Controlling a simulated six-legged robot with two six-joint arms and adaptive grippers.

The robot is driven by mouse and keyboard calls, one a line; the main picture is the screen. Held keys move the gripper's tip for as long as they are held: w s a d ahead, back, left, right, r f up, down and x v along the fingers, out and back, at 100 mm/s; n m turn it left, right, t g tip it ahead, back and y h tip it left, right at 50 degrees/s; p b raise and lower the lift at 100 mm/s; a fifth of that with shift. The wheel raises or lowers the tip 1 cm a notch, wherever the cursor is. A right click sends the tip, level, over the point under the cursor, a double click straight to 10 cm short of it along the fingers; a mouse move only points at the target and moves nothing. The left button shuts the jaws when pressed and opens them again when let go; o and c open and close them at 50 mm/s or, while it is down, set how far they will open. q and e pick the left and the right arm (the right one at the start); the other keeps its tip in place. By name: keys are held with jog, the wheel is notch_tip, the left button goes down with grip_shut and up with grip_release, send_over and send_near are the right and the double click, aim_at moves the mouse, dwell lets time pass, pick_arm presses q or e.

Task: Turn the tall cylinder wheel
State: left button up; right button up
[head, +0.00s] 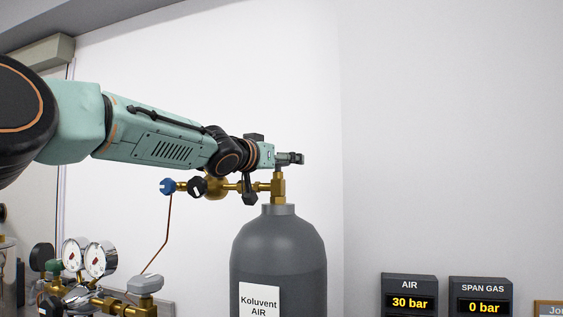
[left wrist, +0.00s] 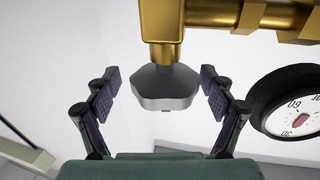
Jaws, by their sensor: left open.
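The tall grey cylinder (head: 278,250) stands upright at the middle of the head view, labelled "Koluvent AIR", with a brass valve (head: 278,187) on top. Its grey wheel (left wrist: 165,90) shows in the left wrist view, on a short stem from the brass body (left wrist: 162,25). In the head view my left gripper (head: 296,158) is at the top of the valve, and the wheel cannot be made out there. In the left wrist view the open fingers of my left gripper (left wrist: 160,82) stand on either side of the wheel, with a visible gap at each side. My right gripper is not in view.
A brass regulator with a blue knob (head: 168,186) and dark gauges branches left from the valve, close below my arm. A gauge (left wrist: 290,102) sits right of the fingers in the wrist view. More gauges (head: 88,257) stand lower left. Displays read AIR 30 bar (head: 409,302) and SPAN GAS 0 bar (head: 482,307).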

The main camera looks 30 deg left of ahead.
pick_arm(q)
jog(key=shift+s+r, duration=0.1)
jog(key=shift+s, duration=0.1)
jog(key=shift+c, duration=0.5)
jog(key=shift+s+a, duration=0.15)
jog(key=shift+a, duration=0.2)
jog(key=c, duration=0.3)
jog(key=shift+a, duration=0.1)
jog(key=shift+c, duration=0.8)
jog(key=shift+w+d, duration=0.25)
jog(key=shift+c, duration=1.4)
jog(key=shift+a, duration=0.1)
jog(key=c, duration=0.3)
jog(key=shift+f+m+h+p, duration=0.35)
jog(key=shift+m+h+p, duration=0.4)
jog(key=shift+p, duration=1.25)
jog(key=shift+m+g+h+p, duration=0.3)
jog(key=shift+m+h+p, duration=0.25)
jog(key=shift+h+p, duration=0.85)
jog(key=shift+m+h+p, duration=0.6)
jog(key=shift+h+p, duration=0.1)
jog(key=shift+h, duration=0.05)
